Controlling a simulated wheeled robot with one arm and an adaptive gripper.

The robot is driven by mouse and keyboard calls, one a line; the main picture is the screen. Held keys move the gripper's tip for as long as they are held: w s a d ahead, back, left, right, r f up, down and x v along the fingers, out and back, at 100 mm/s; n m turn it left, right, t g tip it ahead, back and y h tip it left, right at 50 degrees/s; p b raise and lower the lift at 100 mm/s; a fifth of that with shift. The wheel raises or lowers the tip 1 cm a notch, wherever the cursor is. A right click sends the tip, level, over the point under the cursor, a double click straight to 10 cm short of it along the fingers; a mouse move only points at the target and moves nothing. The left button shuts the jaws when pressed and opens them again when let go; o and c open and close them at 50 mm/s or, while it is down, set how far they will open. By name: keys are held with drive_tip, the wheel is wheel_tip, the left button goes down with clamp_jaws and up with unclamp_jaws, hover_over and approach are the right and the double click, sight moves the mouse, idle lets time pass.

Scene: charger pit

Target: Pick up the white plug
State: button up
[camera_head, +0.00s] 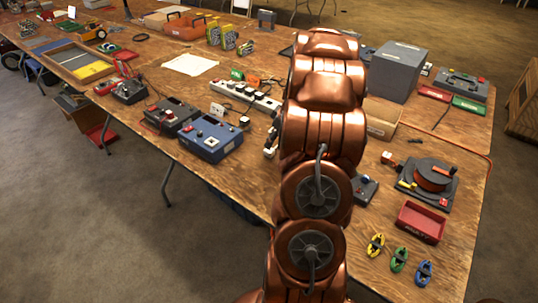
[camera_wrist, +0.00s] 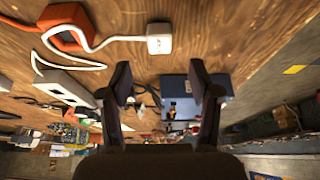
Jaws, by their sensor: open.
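A small white block (camera_wrist: 159,38), apparently the white plug, lies on the wooden tabletop in the wrist view. A white cable runs from it to the left. My gripper (camera_wrist: 160,88) is open, with its two dark fingers wide apart and nothing held between them. The plug shows beyond the fingertips in the upper middle of the picture, apart from both.
An orange-red object (camera_wrist: 68,24) lies beside the white cable. A blue box (camera_head: 210,138) and a white power strip (camera_head: 245,96) stand left of my arm. A grey box (camera_head: 398,70), a cable reel (camera_head: 432,176) and a red tray (camera_head: 420,223) are to the right.

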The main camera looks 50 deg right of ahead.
sight(269, 153)
drive_tip(key=shift+p+x, duration=1.2)
drive_tip(key=shift+x, duration=2.6)
drive_tip(key=shift+s+d, duration=0.1)
drive_tip(key=shift+s, duration=0.05)
drive_tip(key=shift+c, duration=0.4)
clamp_jaws()
